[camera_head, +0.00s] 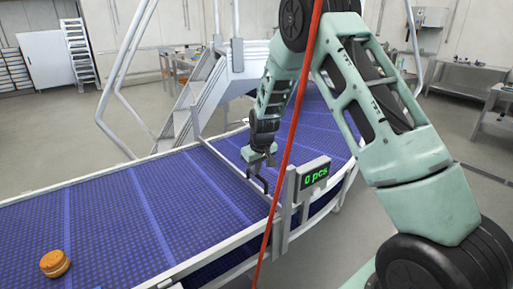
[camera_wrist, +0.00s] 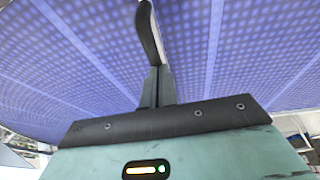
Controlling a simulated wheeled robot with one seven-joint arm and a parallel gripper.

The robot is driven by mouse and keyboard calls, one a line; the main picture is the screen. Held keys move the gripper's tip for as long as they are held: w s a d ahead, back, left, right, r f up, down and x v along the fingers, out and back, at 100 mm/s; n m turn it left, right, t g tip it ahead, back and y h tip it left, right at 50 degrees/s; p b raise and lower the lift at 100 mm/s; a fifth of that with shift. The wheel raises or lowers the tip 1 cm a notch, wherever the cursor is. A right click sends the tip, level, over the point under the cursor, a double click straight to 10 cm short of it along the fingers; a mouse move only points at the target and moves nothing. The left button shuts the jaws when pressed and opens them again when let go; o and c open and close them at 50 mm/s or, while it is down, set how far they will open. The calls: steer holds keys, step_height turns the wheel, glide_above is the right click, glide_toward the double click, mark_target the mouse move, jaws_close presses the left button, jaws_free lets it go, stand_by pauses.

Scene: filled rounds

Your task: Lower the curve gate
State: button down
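A thin pale bar (camera_head: 224,161) crosses the blue belt where it begins to curve, between a far-side post (camera_head: 197,121) and the near rail. It looks like the curve gate, but I cannot tell how high it sits above the belt. My gripper (camera_head: 258,184) hangs over the belt close to the near end of this bar.
The conveyor belt (camera_head: 110,220) runs left and curves away at right. An orange-brown round (camera_head: 54,264) lies on it. A counter (camera_head: 313,176) reads "0 pcs". A long red line (camera_head: 297,120) slants across the view before the belt. Metal stairs (camera_head: 205,95) stand behind.

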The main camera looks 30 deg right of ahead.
steer(key=w+b+v, duration=0.1)
steer(key=v, duration=1.2)
steer(key=shift+a+r, duration=0.2)
steer(key=shift+r, duration=0.35)
